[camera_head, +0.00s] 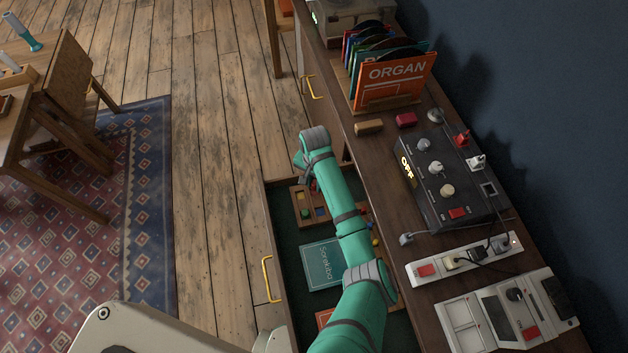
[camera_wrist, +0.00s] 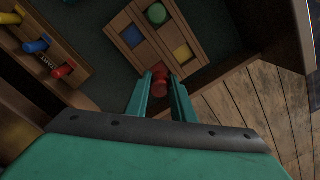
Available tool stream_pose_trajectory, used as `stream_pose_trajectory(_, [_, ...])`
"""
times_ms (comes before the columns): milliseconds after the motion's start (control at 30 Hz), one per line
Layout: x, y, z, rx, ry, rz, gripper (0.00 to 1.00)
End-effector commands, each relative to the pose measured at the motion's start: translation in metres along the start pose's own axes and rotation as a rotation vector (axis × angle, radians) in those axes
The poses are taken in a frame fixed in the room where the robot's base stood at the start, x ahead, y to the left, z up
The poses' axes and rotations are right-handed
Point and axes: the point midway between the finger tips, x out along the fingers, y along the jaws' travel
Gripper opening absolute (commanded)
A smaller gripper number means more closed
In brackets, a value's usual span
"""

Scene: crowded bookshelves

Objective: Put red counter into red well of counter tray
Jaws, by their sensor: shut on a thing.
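The wooden counter tray (camera_wrist: 160,46) lies in an open drawer and also shows in the head view (camera_head: 310,196), partly behind my arm. In the wrist view its blue well (camera_wrist: 132,36) and yellow well (camera_wrist: 183,52) show, and a round green counter (camera_wrist: 156,13) sits at the far corner. My gripper (camera_wrist: 160,82) is shut on the red counter (camera_wrist: 160,88), which shows between the fingertips at the tray's near corner. The red well cannot be made out; the counter and fingers cover that corner. I cannot tell whether the counter touches the tray.
A wooden board (camera_wrist: 40,45) with yellow, blue and red pegs lies left of the tray in the wrist view. A teal book (camera_head: 322,264) lies in the drawer. The drawer wall (camera_wrist: 235,62) runs close to the tray. The cabinet top above holds an orange record sleeve (camera_head: 395,82) and a dark control box (camera_head: 440,175).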

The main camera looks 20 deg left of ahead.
Motion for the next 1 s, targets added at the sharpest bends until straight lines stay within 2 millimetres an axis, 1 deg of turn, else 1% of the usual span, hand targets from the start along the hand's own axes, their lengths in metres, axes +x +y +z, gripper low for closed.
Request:
stream_pose_trajectory(300, [0.021, 0.000, 0.001, 0.000, -0.001, 0.000, 0.01])
stream_pose_trajectory(500, [0.031, -0.001, 0.001, -0.001, -0.001, 0.000, 0.01])
stream_pose_trajectory(1000, [0.039, -0.001, 0.001, -0.001, -0.001, 0.000, 0.01])
